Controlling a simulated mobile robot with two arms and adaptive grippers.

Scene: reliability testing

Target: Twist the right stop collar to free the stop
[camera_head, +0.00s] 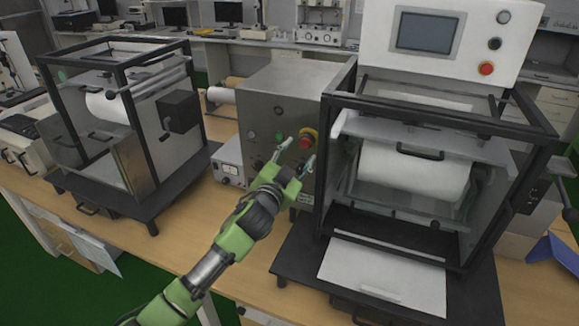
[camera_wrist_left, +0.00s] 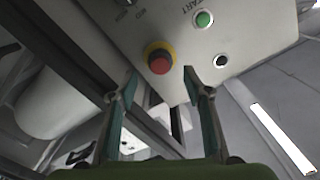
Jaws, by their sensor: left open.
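A red stop button with a yellow collar (camera_head: 308,138) sits on the front of the grey control box (camera_head: 262,112). It also shows in the left wrist view (camera_wrist_left: 159,60), upper middle, on the pale panel. My left gripper (camera_head: 298,157) is open in front of the box, its fingertips just below the button in the picture. In the left wrist view the two fingers (camera_wrist_left: 160,88) stand apart, with the button above the gap between them; no contact is seen. Another red button (camera_head: 486,68) is on the white panel at the upper right, away from the gripper. My right gripper is not in view.
A black-framed machine with a white roll (camera_head: 412,178) stands close right of the gripper. Another framed machine (camera_head: 130,120) stands at the left. A small white meter box (camera_head: 229,163) is beside the control box. The wooden table (camera_head: 190,235) is bare around my arm.

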